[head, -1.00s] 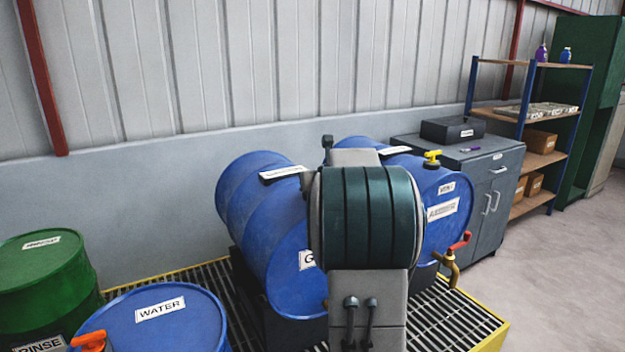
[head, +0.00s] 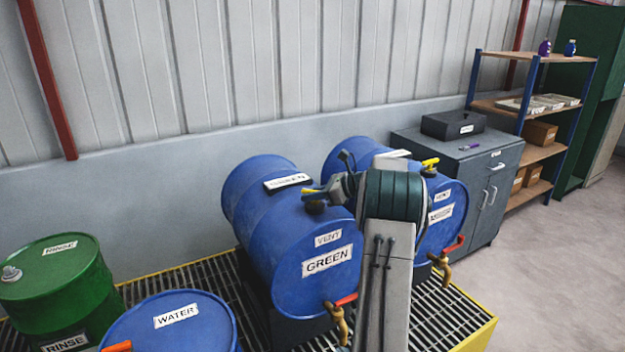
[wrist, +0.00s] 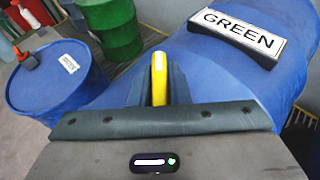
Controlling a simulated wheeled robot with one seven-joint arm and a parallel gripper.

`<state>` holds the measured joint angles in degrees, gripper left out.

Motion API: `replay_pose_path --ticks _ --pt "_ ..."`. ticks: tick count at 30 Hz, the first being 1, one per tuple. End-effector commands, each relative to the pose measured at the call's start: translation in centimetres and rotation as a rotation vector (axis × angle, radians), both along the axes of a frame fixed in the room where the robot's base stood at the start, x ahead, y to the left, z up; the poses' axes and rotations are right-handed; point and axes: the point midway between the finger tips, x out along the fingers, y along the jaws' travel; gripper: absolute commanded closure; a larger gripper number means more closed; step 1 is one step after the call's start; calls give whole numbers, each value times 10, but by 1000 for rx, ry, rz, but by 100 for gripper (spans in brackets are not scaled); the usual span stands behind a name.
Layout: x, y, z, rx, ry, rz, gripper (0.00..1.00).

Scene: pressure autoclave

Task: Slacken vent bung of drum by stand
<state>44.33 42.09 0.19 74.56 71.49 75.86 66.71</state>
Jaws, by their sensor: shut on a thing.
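The blue drum labelled GREEN (head: 290,230) lies on its side in a cradle. Its vent bung (head: 315,207) is dark with a yellow handle, on top near the VENT label. My gripper (head: 318,192) is at this bung, and in the wrist view my gripper (wrist: 158,85) is shut on the yellow handle (wrist: 158,72). The jaws hide the bung's base there. A second blue drum (head: 455,205) lies to the right, partly behind my arm, with its own yellow-handled vent bung (head: 430,162).
A brass tap with a red handle (head: 345,300) juts from the GREEN drum's front. The upright WATER drum (head: 170,335) and green RINSE drum (head: 55,285) stand left. A grey cabinet (head: 490,185) and shelving (head: 540,130) are right. Floor at far right is clear.

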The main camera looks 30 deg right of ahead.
Motion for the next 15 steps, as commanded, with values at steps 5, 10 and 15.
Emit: replay_pose_path --ticks 5,10,15 --pt "0 0 7 1 -3 118 100" --pt "0 1 5 1 -4 199 100" --pt "0 2 4 0 -5 246 100"
